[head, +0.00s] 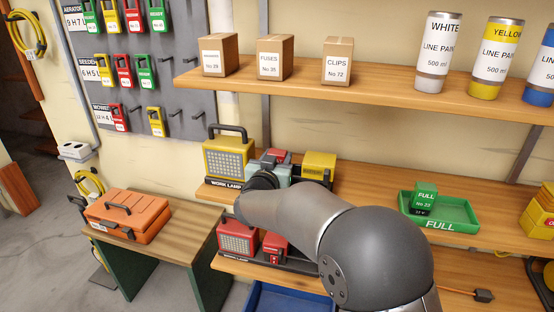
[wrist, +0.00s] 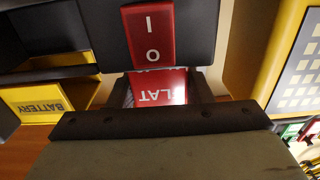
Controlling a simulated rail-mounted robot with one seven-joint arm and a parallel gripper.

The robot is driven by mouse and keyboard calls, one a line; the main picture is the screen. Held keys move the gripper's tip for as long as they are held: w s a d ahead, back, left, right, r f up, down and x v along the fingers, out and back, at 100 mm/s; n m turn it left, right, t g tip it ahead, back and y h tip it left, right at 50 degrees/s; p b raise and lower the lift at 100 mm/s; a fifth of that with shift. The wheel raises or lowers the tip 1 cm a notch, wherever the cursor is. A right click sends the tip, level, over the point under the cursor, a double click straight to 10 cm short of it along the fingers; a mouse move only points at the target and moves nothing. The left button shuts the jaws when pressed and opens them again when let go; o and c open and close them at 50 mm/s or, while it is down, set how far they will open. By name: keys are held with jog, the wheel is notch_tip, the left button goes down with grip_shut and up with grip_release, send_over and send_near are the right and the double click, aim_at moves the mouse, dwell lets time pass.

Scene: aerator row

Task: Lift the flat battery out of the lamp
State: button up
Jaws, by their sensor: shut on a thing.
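The yellow work lamp (head: 229,158) stands on the middle shelf, its dark handle up. Its lit-panel face (wrist: 302,75) shows at the right of the wrist view. A red I/O switch (wrist: 148,33) on a dark housing is at the top there. A yellow part marked BATTERY (wrist: 40,103) is at the left. The red flat battery (wrist: 160,86), with part of the word FLAT showing, sits between the fingers of my gripper (wrist: 161,92), which is shut on it. The battery's lower part is hidden; I cannot tell how deep it sits in the lamp.
A green tray (head: 440,226) marked FULL holds a green battery (head: 425,195) to the right on the same shelf. A red work lamp (head: 238,239) stands on the shelf below. Small boxes and paint cans (head: 437,55) line the shelf above. Bare shelf lies left of the tray.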

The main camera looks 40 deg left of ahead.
jog(key=shift+r+p, duration=1.55)
jog(key=shift+r, duration=0.75)
jog(key=b+v, duration=0.1)
jog(key=v, duration=1.3)
jog(key=shift+b, duration=0.4)
jog(key=shift+a, duration=0.1)
